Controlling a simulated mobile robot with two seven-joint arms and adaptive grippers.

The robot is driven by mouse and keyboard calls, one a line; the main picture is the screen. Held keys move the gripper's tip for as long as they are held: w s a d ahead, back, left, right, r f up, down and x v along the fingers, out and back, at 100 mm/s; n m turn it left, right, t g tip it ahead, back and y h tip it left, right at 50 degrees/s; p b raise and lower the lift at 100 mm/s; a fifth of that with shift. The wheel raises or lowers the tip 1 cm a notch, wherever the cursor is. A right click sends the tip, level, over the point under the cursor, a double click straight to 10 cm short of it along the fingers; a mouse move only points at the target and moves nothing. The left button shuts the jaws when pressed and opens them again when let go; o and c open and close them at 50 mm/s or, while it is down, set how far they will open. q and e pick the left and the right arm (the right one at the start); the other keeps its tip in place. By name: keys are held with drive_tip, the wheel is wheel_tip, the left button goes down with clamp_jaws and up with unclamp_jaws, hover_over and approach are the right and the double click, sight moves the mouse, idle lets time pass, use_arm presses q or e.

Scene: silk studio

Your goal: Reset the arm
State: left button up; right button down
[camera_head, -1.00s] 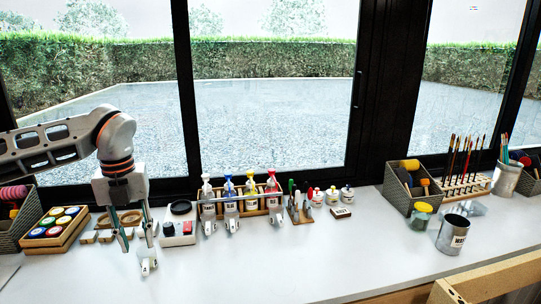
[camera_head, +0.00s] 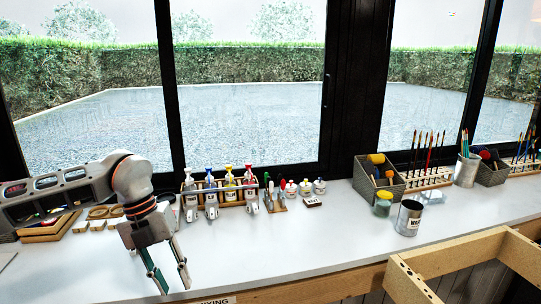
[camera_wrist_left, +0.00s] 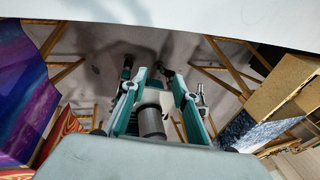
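My left gripper (camera_head: 175,289) hangs at the front edge of the white counter (camera_head: 290,243), left of the middle in the head view. Its two teal and grey fingers point down and stand apart, with nothing between the tips. In the left wrist view the gripper (camera_wrist_left: 157,78) also shows parted fingers, with the floor and wooden frames beyond them. My left arm reaches in from the left and hides part of the counter's left end. My right gripper is not in view.
Several bottles with coloured tops (camera_head: 229,187) stand in a rack behind the gripper. A metal can (camera_head: 408,219), a jar (camera_head: 382,205) and a grey basket (camera_head: 370,188) stand to the right. A wooden frame (camera_head: 420,265) is at the front right. The middle counter is clear.

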use_arm(q)
drive_tip(key=s+d+f+m+g+h, duration=0.1)
drive_tip(key=s+d+f+h, duration=0.15)
drive_tip(key=d, duration=0.45)
drive_tip(key=s+d+f+m+g+h, duration=0.1)
drive_tip(key=s+d+h, duration=0.1)
drive_tip(key=s+d, duration=0.35)
drive_tip(key=s+d+r+n+t+h, duration=0.1)
drive_tip(key=d+r+n+t+h, duration=0.15)
drive_tip(key=d+h, duration=0.45)
drive_tip(key=s+d+r+n+t+h, duration=0.1)
drive_tip(key=s+d+r+n+h, duration=0.2)
drive_tip(key=d+h, duration=0.45)
drive_tip(key=w+a+f+n+t+y, duration=0.7)
drive_tip(key=a+f+n+t+y, duration=0.4)
drive_tip(key=n+t, duration=0.6)
drive_tip(key=s+a+f+n+g+y, duration=0.2)
drive_tip(key=s+a+f, duration=0.3)
drive_tip(key=f, duration=0.3)
drive_tip(key=s+a+f+n+g+y, duration=0.2)
drive_tip(key=s+a+f+n+y, duration=0.1)
drive_tip(key=f, duration=0.5)
drive_tip(key=s+a+f+n+g+y, duration=0.3)
drive_tip(key=s+a+f+n, duration=0.1)
drive_tip(key=s+a+f, duration=0.2)
wheel_tip(320, 180, down, 2)
drive_tip(key=shift+s+a+f+p, duration=0.1)
drive_tip(key=shift+s+a+p, duration=0.25)
drive_tip(key=shift+s, duration=0.55)
